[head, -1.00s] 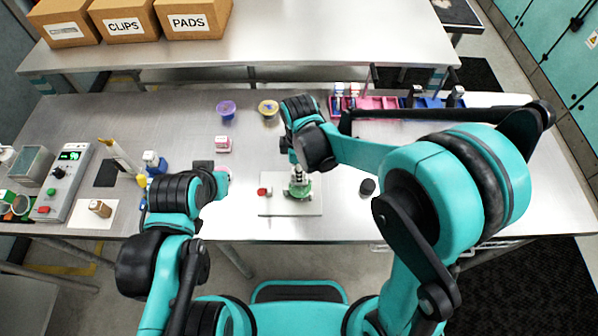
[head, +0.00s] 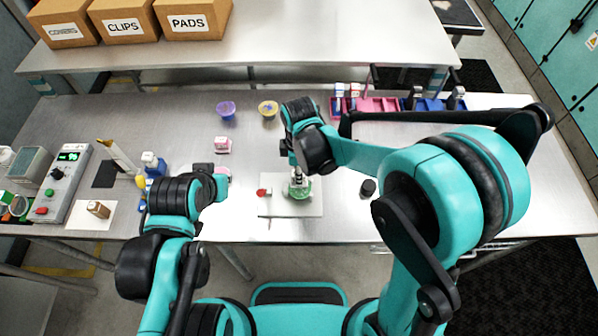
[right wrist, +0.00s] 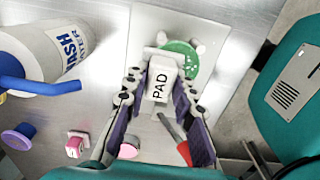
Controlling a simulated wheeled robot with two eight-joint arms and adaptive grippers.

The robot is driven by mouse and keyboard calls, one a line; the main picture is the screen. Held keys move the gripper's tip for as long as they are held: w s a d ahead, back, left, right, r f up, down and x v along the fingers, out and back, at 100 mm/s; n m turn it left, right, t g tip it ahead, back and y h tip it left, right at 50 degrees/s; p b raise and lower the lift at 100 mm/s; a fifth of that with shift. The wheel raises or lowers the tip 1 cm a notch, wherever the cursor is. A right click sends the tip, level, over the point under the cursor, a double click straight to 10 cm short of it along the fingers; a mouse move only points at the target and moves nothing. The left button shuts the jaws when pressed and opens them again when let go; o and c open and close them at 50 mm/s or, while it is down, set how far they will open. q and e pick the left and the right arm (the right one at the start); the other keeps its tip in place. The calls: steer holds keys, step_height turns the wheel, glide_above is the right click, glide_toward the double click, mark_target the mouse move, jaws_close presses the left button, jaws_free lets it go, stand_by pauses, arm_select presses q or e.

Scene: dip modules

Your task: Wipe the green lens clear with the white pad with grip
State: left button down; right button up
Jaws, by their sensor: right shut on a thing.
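The white pad with grip (right wrist: 160,80), lettered PAD, is held between the fingers of my right gripper (right wrist: 160,95), which is shut on it. In the right wrist view the pad is over the near edge of the green lens (right wrist: 182,58), a round green disc with pale specks. Whether it presses on the lens I cannot tell. In the head view the lens (head: 300,190) shows pale green on a white board (head: 275,209), below my right gripper (head: 299,176). My left arm is bent at the left; its fingertips are hidden by its wrist.
A red-ended tool (head: 263,192) lies left of the lens. A wash bottle (right wrist: 60,55) stands close by in the right wrist view. A pink block (head: 222,145), cups (head: 226,110) and a dark round item (head: 368,187) stand around the board. The front right table is clear.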

steer(key=shift+f, duration=0.3)
steer(key=shift+s, duration=0.1)
steer(key=shift+s+r, duration=0.1)
steer(key=shift+s, duration=0.85)
steer(key=shift+s, duration=0.15)
steer(key=shift+s+b, duration=0.3)
steer(key=shift+s, duration=0.55)
steer(key=shift+d, duration=0.1)
